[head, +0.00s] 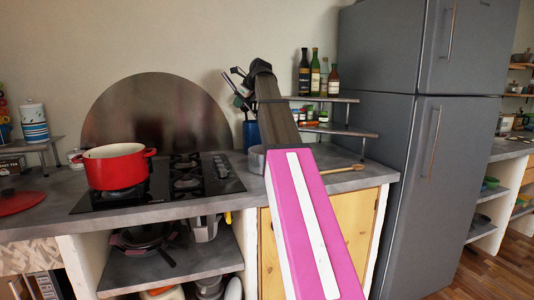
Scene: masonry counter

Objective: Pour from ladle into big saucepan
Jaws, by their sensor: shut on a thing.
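A big red saucepan (117,166) with a white inside stands upright on the left part of the black hob. A grey metal pan (257,160) stands on the counter right of the hob, partly hidden behind my arm. I cannot make out a ladle for sure. Dark utensils (240,92) slant up and left above a blue holder (251,135), just left of my arm. My arm reaches up from the bottom, and its dark far end is in front of the back wall near these utensils. My gripper's fingers are hidden, so what they hold does not show.
A red lid (18,202) lies on the counter at the left. A wooden spoon (342,169) lies right of my arm. Bottles (315,75) and jars stand on a stepped shelf beside the tall grey fridge (420,140). The hob's right burners (187,182) are empty.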

